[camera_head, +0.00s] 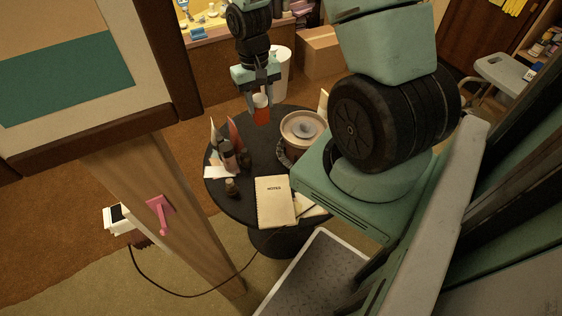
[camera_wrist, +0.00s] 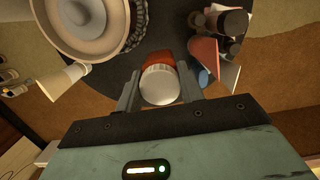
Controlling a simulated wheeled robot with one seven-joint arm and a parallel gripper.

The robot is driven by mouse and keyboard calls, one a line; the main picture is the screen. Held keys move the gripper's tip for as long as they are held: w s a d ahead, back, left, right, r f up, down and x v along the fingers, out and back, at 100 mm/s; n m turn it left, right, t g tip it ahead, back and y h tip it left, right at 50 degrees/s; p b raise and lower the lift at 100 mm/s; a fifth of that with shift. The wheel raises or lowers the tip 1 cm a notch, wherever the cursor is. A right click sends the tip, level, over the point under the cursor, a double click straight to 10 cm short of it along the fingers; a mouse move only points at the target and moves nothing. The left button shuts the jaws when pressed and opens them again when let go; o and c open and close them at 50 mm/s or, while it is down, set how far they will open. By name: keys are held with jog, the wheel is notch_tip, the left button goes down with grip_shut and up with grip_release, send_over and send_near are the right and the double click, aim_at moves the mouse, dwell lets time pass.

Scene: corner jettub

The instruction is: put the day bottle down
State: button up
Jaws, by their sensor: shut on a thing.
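The day bottle, orange with a white cap, is held in my gripper (camera_head: 262,92). The bottle (camera_head: 261,116) shows below the fingers in the head view, above or at the far edge of the round black table (camera_head: 262,148). In the wrist view, the bottle's white cap (camera_wrist: 160,84) sits between the two fingers of my gripper (camera_wrist: 160,92), with its orange body behind it. I cannot tell whether its base touches the table.
Several bottles and cards (camera_head: 226,153) crowd the table's left side. A notebook (camera_head: 274,201) lies at the front. Bare black tabletop shows in the middle.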

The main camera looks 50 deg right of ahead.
notch_tip(320, 180, down, 11)
jog(key=shift+s+d+r+b, duration=0.1)
jog(key=shift+r+b, duration=0.1)
jog(key=shift+b, duration=0.8)
jog(key=shift+f, duration=0.1)
jog(key=o, duration=1.1)
jog(key=shift+c, duration=0.2)
